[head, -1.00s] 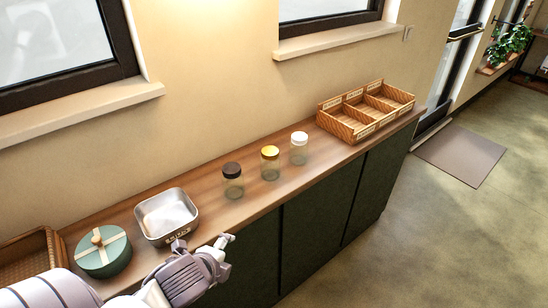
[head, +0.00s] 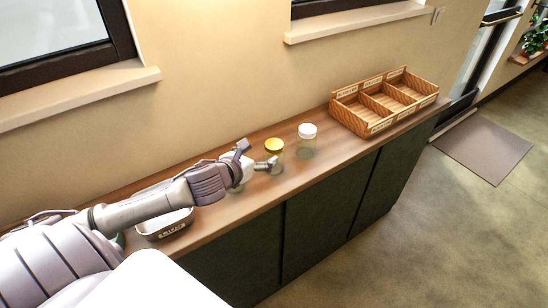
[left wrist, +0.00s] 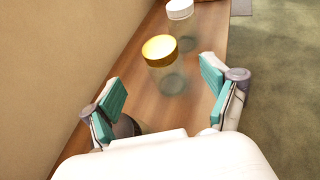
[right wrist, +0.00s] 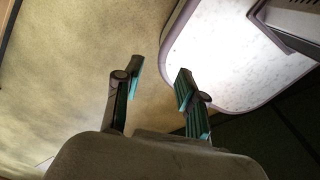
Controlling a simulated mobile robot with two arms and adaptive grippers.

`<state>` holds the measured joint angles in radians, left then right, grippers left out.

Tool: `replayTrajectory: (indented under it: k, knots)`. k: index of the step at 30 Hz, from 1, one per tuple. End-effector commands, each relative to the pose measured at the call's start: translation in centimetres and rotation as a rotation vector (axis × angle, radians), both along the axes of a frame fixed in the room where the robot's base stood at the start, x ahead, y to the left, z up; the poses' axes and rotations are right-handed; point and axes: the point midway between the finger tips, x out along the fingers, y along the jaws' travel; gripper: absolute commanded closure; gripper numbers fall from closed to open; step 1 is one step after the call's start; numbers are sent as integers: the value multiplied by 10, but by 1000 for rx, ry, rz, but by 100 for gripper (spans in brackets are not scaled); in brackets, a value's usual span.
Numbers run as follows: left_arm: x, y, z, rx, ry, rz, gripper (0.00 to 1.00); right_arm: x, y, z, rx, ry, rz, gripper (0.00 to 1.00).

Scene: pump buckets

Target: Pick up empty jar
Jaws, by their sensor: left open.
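Clear, empty-looking glass jars stand in a row on the wooden counter. One has a gold lid (head: 274,147); it also shows in the left wrist view (left wrist: 164,66), just beyond my fingertips. One has a white lid (head: 307,140), farther along, also in the left wrist view (left wrist: 181,22). The dark-lidded jar is mostly hidden by my left gripper in the head view; a dark round shape (left wrist: 127,127) shows by the left finger in the left wrist view. My left gripper (head: 258,154) is open and empty above the counter. My right gripper (right wrist: 160,68) is open and empty.
A wicker divided tray (head: 385,103) stands at the counter's far end. A metal pan (head: 165,226) is partly under my left arm. The wall and window sill run along the back. Open floor (head: 420,220) lies to the right.

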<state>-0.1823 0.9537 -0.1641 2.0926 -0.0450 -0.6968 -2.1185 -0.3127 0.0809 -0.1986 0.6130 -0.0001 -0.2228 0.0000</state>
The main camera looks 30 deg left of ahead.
Motion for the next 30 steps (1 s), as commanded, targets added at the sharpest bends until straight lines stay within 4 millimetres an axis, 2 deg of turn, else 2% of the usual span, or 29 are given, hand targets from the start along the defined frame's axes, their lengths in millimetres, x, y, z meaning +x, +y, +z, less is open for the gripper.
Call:
replayTrajectory:
  k: [3, 11, 15, 18, 22, 28, 30]
  knots:
    - [17, 2, -5, -4, -2, 4, 14, 1, 0, 4, 0, -2, 1, 60]
    - [35, 2, -11, -6, 0, 4, 14, 21, 2, 11, 4, -32, 2, 60]
    - [56, 3, -15, -7, 0, 4, 14, 21, 2, 22, 4, -32, 2, 60]
    - [68, 4, -22, -6, 0, 4, 14, 18, 2, 23, 4, -28, 2, 60]
    - [75, 5, -27, -3, 1, 1, 14, 16, 2, 24, 3, -25, 2, 60]
    - [75, 5, -28, -1, 1, 0, 14, 15, 2, 23, 3, -24, 2, 60]
    - [75, 5, -28, -1, 1, 0, 24, 15, 2, 23, 3, -23, 2, 60]
